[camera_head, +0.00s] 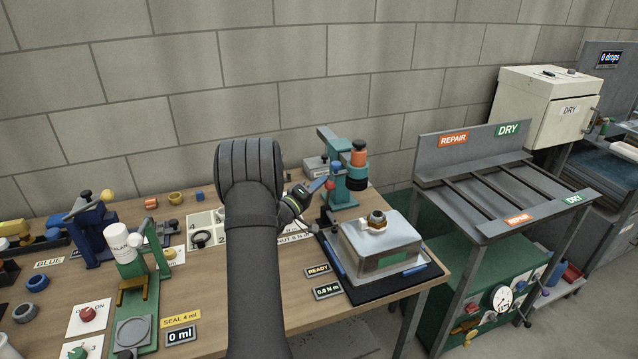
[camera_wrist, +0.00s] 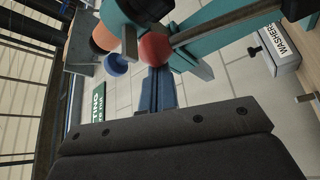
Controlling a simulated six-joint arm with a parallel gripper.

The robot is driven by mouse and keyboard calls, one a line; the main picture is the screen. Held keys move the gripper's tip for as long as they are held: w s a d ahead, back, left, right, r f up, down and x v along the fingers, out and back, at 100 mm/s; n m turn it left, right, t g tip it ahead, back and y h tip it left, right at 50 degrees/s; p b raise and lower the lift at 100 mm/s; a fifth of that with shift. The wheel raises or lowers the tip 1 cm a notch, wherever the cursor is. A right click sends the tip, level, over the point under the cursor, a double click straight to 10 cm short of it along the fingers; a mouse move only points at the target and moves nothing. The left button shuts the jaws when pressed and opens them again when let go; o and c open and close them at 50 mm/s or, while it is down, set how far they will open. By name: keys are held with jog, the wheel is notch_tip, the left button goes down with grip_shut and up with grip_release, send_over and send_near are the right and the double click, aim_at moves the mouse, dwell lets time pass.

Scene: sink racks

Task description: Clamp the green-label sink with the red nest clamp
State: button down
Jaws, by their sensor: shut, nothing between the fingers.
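The grey box-shaped sink (camera_head: 372,242) sits on a black mat (camera_head: 392,290) at the right end of the bench. A green label (camera_head: 393,259) is on its front, and a brass fitting sits on top. Behind it stands a teal upright tool (camera_head: 347,186) with an orange and black cylinder. The red ball knob (camera_head: 330,184), apparently of the red clamp, also shows in the wrist view (camera_wrist: 155,48). My gripper (camera_head: 319,185) is shut and empty, its blue fingertips right by the red knob. Its fingers show in the wrist view (camera_wrist: 158,72); contact cannot be told.
READY (camera_head: 317,270) and 0.0 N m (camera_head: 327,291) signs lie before the mat. A WASHER box (camera_wrist: 279,50) stands behind. A blue stand (camera_head: 92,232) and green stand (camera_head: 130,262) crowd the left bench. A REPAIR/DRY rack (camera_head: 505,190) stands right, past a gap.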

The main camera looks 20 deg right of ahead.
jog(key=w+r, duration=0.2)
jog(key=w, duration=0.1)
jog(key=v, duration=1)
jog(key=shift+w+a, duration=0.25)
jog(key=shift+a, duration=0.1)
jog(key=shift+d, duration=0.1)
jog(key=d, duration=0.9)
jog(key=shift+w+r, duration=0.15)
jog(key=shift+w, duration=0.25)
jog(key=shift+d, duration=0.15)
